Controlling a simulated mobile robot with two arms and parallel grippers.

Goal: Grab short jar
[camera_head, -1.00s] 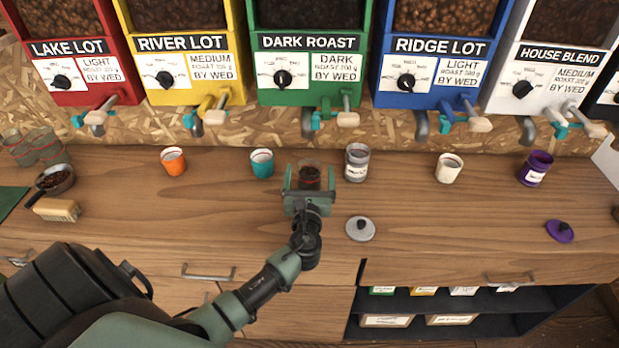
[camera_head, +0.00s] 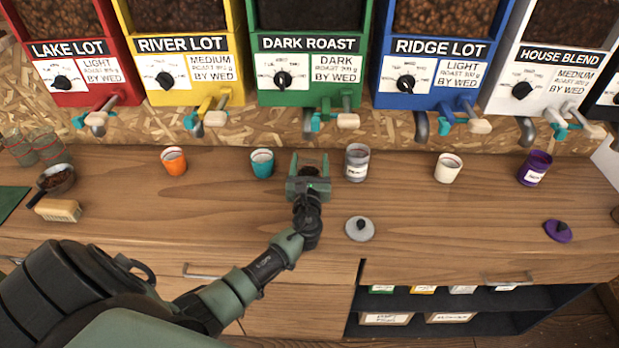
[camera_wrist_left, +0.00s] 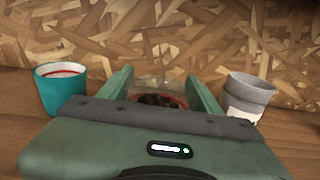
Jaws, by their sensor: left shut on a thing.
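A small clear glass jar (camera_head: 309,170) with a red line and dark beans inside stands near the back of the counter. My left gripper (camera_head: 308,168) reaches over the counter and is shut on this glass jar, one finger on each side. In the left wrist view the jar (camera_wrist_left: 160,100) shows between the two fingers (camera_wrist_left: 163,92), its lower part hidden behind the gripper body. I cannot tell whether it is raised off the counter. My right gripper is not in view.
A teal jar (camera_head: 262,164) stands close on the left and a grey jar (camera_head: 357,163) close on the right. An orange jar (camera_head: 174,161), cream jar (camera_head: 447,168) and purple jar (camera_head: 535,168) stand further off. A grey lid (camera_head: 360,229) lies in front. Bean dispensers hang behind.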

